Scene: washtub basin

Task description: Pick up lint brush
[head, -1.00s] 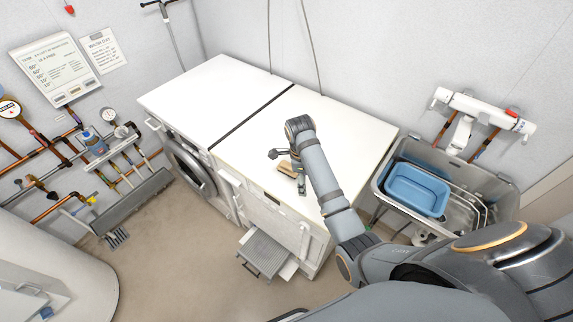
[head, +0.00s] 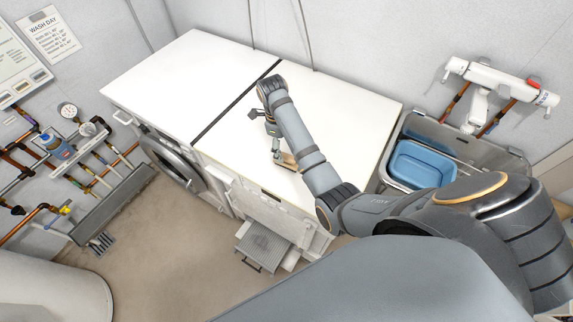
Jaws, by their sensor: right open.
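The lint brush (head: 289,162) appears as a small tan, wooden-looking piece on the white machine top, near its front edge. It is partly hidden behind my right arm. My right gripper (head: 276,153) is low over the machine top, with its fingers at the brush's left end. The jaws are open. I cannot tell whether a finger touches the brush. My left gripper is not in view.
The white top (head: 333,117) is clear around the brush. A second white machine (head: 180,80) stands to the left across a dark gap. To the right is a sink (head: 478,150) with a blue basin (head: 422,166). An open drawer (head: 264,246) juts out below.

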